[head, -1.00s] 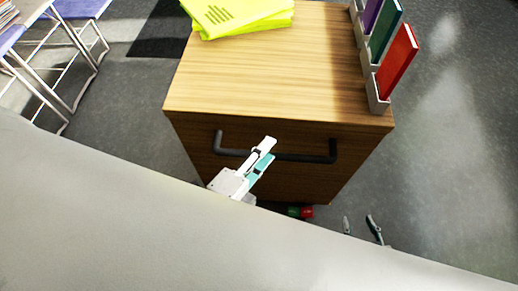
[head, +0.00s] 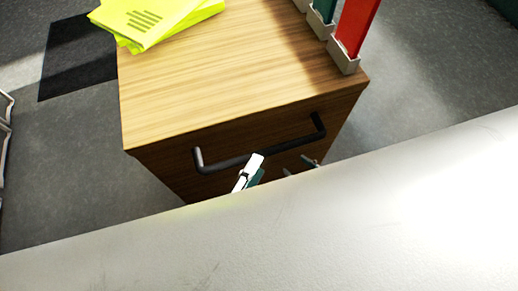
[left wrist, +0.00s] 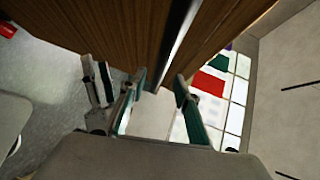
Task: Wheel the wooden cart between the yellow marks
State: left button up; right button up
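The wooden cart (head: 215,75) fills the middle of the head view, with a dark bar handle (head: 280,147) on its near face. My left gripper (head: 256,165) is at the handle, its tips overlapping the bar in the head view. In the left wrist view its fingers (left wrist: 163,88) are apart, with a bar, likely the handle, running up above the gap; I cannot tell whether it touches them. My right gripper (head: 299,167) shows only its tips, apart and empty, just below the handle's right part. No yellow floor marks show.
Lime-yellow papers (head: 155,18) lie on the cart top. A red binder (head: 355,25) stands in a grey holder (head: 343,55) at its right edge. A pale surface hides the foreground and most of my arms.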

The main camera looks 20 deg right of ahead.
aim_at(265, 153)
pick_arm(q)
jog(key=x, duration=0.6)
grip_shut()
